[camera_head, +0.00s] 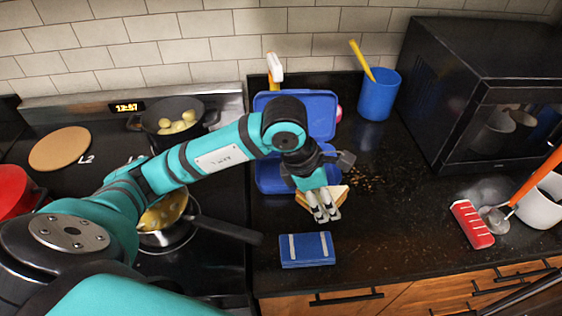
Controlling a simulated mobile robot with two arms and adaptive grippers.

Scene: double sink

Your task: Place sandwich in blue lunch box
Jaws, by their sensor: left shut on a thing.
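The blue lunch box (268,177) stands open on the black counter, with its lid (318,104) raised at the back. My left gripper (326,215) reaches down at the front right of the box. It is shut on the sandwich (338,193), a light bread piece with a darker crust that shows behind and beside the fingers. My arm hides much of the box's inside and part of the sandwich. I cannot tell whether the sandwich touches the box's rim or the counter. My right gripper is not in view.
A blue case with pale straps (307,250) lies in front. The stove at left holds a pan (165,212) whose handle points toward the counter, and a pot (173,119). Crumbs lie mid-counter.

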